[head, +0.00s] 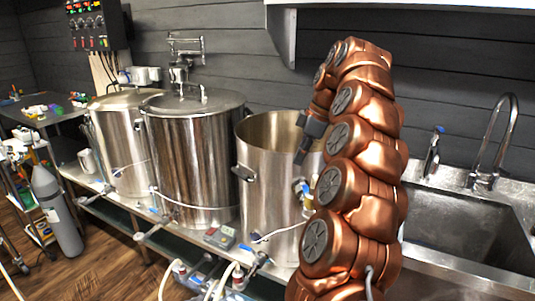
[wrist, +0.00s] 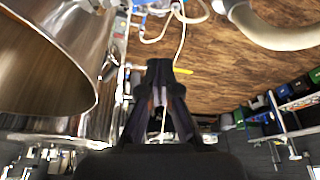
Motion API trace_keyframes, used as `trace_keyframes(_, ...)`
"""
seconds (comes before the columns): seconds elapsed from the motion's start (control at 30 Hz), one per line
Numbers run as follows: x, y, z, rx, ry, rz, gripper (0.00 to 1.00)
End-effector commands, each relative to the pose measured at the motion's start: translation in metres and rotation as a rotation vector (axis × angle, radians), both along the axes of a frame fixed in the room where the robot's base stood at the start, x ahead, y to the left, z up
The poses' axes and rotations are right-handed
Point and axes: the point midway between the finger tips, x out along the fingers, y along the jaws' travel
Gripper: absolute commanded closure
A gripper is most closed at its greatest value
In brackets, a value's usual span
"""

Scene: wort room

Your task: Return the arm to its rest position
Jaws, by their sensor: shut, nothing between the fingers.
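My copper-coloured arm rises at the right of centre in the head view and curls over at its top. My black gripper (head: 301,157) hangs from it, in front of the open steel pot (head: 262,190) and near its rim. In the wrist view my gripper (wrist: 159,72) has its dark fingers together, with nothing seen between them. The pot's wide mouth (wrist: 45,60) fills the left of that view, beside the fingers. My arm hides part of the pot's right side in the head view.
Two lidded steel kettles (head: 195,150) (head: 122,145) stand left of the open pot on a steel bench. A sink (head: 465,230) with a tall tap (head: 497,140) lies right of my arm. A white shelf (head: 400,5) overhangs behind. A grey gas cylinder (head: 57,212) stands on the wooden floor.

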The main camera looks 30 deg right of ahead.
Motion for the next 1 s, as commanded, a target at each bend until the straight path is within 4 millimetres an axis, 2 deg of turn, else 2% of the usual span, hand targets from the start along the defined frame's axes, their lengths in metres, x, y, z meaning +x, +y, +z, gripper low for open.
trace_keyframes(0.23,0.0,0.003,0.001,0.002,0.002,0.001,1.0)
trace_keyframes(0.37,-0.001,0.023,0.004,0.01,0.019,0.0,1.0)
trace_keyframes(0.57,-0.011,0.082,0.011,0.021,0.07,-0.022,1.0)
trace_keyframes(0.73,-0.029,0.132,0.01,0.019,0.124,-0.061,1.0)
trace_keyframes(1.0,-0.076,0.199,-0.002,-0.01,0.216,-0.153,1.0)
